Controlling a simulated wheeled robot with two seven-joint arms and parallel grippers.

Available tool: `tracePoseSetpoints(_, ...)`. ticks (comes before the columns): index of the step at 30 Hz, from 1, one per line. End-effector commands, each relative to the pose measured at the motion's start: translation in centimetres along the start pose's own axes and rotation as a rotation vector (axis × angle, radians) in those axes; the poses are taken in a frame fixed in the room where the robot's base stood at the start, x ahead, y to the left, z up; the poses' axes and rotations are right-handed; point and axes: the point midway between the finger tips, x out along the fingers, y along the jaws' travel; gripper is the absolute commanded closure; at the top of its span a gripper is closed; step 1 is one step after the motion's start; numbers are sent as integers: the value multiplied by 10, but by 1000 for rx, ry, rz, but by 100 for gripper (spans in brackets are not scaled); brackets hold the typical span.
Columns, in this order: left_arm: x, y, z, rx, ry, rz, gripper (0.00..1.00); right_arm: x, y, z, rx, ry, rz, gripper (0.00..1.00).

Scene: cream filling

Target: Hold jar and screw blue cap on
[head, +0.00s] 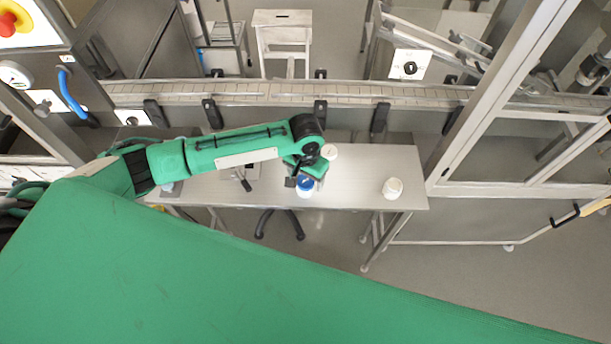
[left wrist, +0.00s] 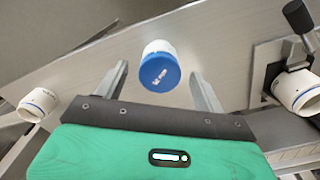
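A white jar with a blue cap (head: 305,184) stands on the metal table under my left gripper (head: 305,174). In the left wrist view the blue cap (left wrist: 160,73) faces the camera, with the white jar body (left wrist: 156,46) behind it. I cannot tell whether the cap is tight. My left gripper (left wrist: 158,72) is open there, one finger on each side of the jar, with a gap on both sides. In the head view the gripper partly covers the jar. My right gripper is in neither view.
A white jar (head: 392,188) stands at the right end of the metal table (head: 355,190). Another white jar (left wrist: 300,93) is at a black-handled clamp (left wrist: 295,55) in the left wrist view. A rail (head: 270,93) runs behind the table, and a frame (head: 500,110) stands right.

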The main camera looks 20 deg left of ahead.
Motion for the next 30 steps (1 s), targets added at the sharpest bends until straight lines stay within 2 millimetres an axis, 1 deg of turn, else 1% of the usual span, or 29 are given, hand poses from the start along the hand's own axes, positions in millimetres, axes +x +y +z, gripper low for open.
tracePoseSetpoints(5,-2,0,0,0,1,0,30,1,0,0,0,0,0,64)
tracePoseSetpoints(8,-9,0,-1,0,2,0,30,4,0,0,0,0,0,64)
tracePoseSetpoints(11,-24,0,-1,0,4,1,30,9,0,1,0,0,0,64)
tracePoseSetpoints(21,-101,0,-1,1,4,1,30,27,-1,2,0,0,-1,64)
tracePoseSetpoints(25,-122,0,-1,0,3,1,30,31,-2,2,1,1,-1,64)
tracePoseSetpoints(27,-129,0,-1,0,2,0,30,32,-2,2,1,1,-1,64)
tracePoseSetpoints(30,-136,0,0,1,0,0,30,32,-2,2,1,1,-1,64)
